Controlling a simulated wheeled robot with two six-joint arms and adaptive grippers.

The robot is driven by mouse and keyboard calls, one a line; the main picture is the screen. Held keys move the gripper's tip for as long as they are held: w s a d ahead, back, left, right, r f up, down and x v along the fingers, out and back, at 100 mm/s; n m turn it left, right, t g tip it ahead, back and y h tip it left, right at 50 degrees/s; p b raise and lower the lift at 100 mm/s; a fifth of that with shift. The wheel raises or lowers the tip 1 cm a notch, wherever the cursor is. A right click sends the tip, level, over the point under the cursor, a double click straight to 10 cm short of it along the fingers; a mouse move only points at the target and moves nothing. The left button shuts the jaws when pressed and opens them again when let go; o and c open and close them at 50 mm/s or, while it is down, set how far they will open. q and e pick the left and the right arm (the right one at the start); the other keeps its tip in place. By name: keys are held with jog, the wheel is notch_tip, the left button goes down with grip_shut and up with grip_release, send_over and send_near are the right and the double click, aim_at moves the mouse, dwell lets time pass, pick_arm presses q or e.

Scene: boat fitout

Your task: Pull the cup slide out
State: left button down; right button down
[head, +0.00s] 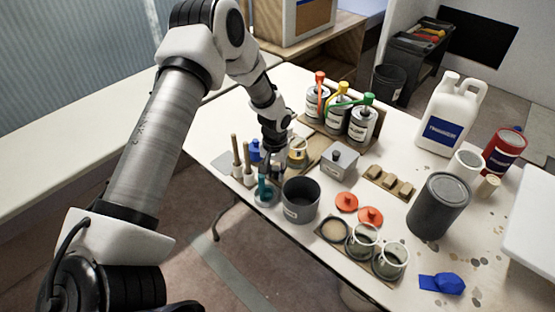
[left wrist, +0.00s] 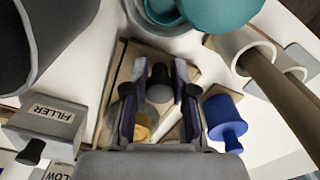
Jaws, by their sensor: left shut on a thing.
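My left gripper (head: 272,150) reaches down at the back left of the white table, among the small items. In the left wrist view its fingers (left wrist: 160,82) are shut on a dark round knob (left wrist: 159,93) at the wooden cup slide (left wrist: 118,75). A clear cup with yellowish contents (left wrist: 143,122) sits beside the fingers, partly hidden by them. The cup also shows in the head view (head: 298,152), just right of the gripper. The gripper hides much of the slide, so I cannot tell how far out it is. My right gripper is not in view.
A dark grey pot (head: 300,203), a teal item (head: 265,192) and brushes (head: 237,158) crowd the near side. A grey filler box (head: 338,161) stands to the right. Pump cans (head: 362,125) stand behind. Red lids (head: 371,217) and a cup tray (head: 345,256) lie nearer.

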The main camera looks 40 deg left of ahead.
pick_arm(q)
jog(key=c, duration=0.9)
grip_release()
notch_tip(320, 180, up, 12)
jog(key=shift+f, duration=0.1)
